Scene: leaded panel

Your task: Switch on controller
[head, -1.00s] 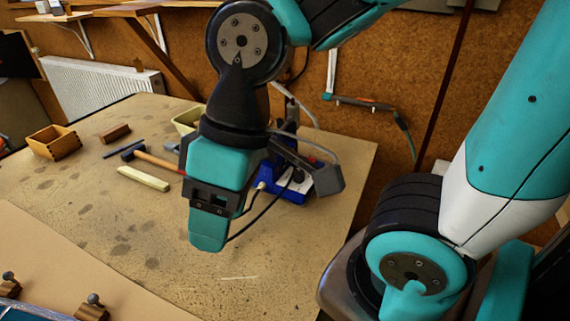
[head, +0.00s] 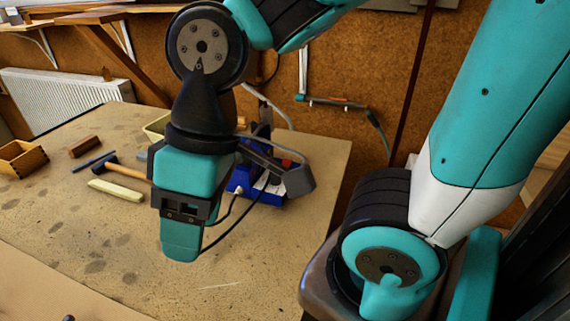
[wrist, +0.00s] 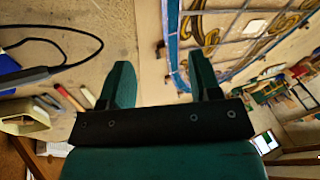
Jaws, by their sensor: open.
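The controller appears to be the blue box (head: 268,194) on the bench, with a pale front face and cables. It is partly hidden behind my wrist and a grey part on it, so I cannot make out its switch. In the wrist view a blue edge (wrist: 7,66) shows at the far left, with a black cable looping near it. My gripper (head: 181,248) points down over the bench, in front and to the left of the box, apart from it. In the wrist view my gripper (wrist: 160,65) has its two fingers spread with nothing between them.
A hammer (head: 128,168), a pale block (head: 115,191), a brown block (head: 84,147) and a wooden box (head: 20,160) lie on the bench's left. A leaded panel (wrist: 235,40) shows in the wrist view. The bench's front middle is clear.

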